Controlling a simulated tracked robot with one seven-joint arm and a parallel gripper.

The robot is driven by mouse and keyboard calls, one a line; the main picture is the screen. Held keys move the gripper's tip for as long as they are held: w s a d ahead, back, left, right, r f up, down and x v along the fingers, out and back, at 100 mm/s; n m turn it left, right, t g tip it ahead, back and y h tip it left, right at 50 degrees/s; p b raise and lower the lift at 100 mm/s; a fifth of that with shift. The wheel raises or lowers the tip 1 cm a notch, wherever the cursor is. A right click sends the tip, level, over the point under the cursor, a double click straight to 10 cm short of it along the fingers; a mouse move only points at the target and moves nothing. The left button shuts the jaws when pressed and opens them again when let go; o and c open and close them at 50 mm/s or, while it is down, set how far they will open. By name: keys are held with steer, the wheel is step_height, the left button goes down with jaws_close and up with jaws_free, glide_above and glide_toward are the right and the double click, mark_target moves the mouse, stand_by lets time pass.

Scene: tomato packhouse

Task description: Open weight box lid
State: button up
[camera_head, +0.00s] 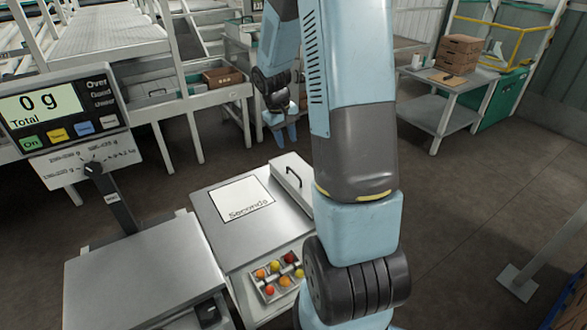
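The weight box (303,200) is a pale grey box at the back right corner of the metal worktop. Its lid (283,172) looks closed and carries a dark bar handle (294,177). My arm hides part of the box's right side. My gripper (286,139) points down beyond the box, above its far edge in the picture, and is apart from the handle.
A scale display (42,104) reading 0 g stands at left above a metal weighing plate (140,270). A sheet marked "Seconds" (243,199) lies on the worktop (212,228). A divided tray (268,294) holds several small tomatoes. A side table with boxes (455,82) stands back right.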

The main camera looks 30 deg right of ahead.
mark_target(294, 173)
steer(key=d+f, duration=0.1)
steer(key=f, duration=0.8)
steer(key=d+f, duration=0.1)
steer(key=f, duration=0.3)
steer(key=shift+d+f, duration=0.25)
steer(key=shift+d, duration=0.1)
jaws_close()
stand_by(1.0)
